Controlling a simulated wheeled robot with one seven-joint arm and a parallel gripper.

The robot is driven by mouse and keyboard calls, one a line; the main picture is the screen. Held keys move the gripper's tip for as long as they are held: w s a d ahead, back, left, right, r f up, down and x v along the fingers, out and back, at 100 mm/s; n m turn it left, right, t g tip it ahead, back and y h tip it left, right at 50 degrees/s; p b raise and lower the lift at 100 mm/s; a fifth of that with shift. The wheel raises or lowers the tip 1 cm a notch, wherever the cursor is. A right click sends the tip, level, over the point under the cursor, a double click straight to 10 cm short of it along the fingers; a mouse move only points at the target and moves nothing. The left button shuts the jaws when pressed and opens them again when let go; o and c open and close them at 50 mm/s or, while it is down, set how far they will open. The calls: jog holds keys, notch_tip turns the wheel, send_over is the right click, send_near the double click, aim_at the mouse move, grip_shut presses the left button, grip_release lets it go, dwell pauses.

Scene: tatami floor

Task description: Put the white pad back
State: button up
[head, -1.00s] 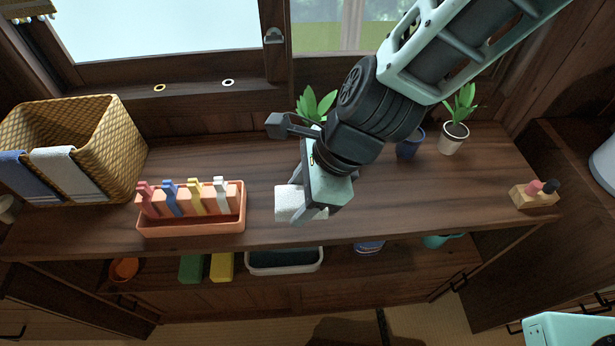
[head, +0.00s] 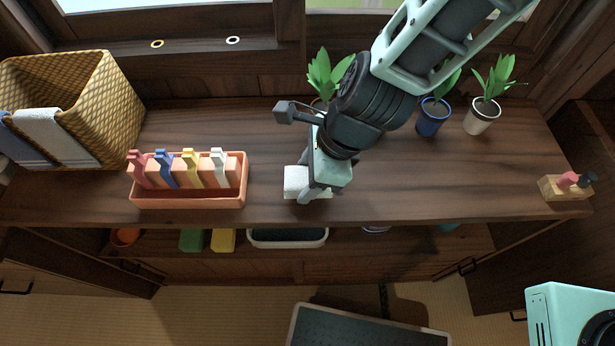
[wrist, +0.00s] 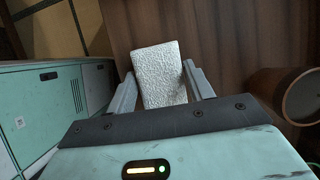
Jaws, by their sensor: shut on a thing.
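The white pad (head: 293,180) is a pale, rough-textured block near the front edge of the wooden counter, right of the orange tray. My gripper (head: 308,192) is shut on it from above. In the wrist view the pad (wrist: 160,76) sits between the two fingers of my gripper (wrist: 163,88), its far end sticking out past them. Part of the pad is hidden by my gripper in the head view. I cannot tell whether it touches the counter or hangs just above it.
An orange tray (head: 188,201) holds pieces with coloured handles. A wicker basket (head: 115,110) stands left; potted plants (head: 482,117) stand behind right. A block with pegs (head: 562,190) is far right. The lower shelf has a green block (head: 192,240), a yellow block (head: 223,240) and a dark bin (head: 288,239).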

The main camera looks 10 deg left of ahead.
jog(key=shift+f, duration=0.6)
jog(key=o, duration=0.9)
jog(key=shift+r, duration=0.15)
jog(key=p+v, duration=0.2)
jog(key=v, duration=1)
jog(key=s+d+r+n+h, duration=0.1)
jog(key=s+d+r+n, duration=0.1)
jog(key=d+n, duration=0.3)
jog(key=s+d+r+n+h, duration=0.1)
jog(key=s+d+r+n, duration=0.1)
jog(key=d+n, duration=0.4)
jog(key=s+d+r+n+t+h, duration=0.1)
jog(key=d+n, duration=0.4)
jog(key=n, duration=0.7)
jog(key=shift+s+d+r+h, duration=0.25)
jog(key=shift+s+r+h, duration=0.15)
jog(key=shift+s+r, duration=0.55)
jog(key=shift+r, duration=0.1)
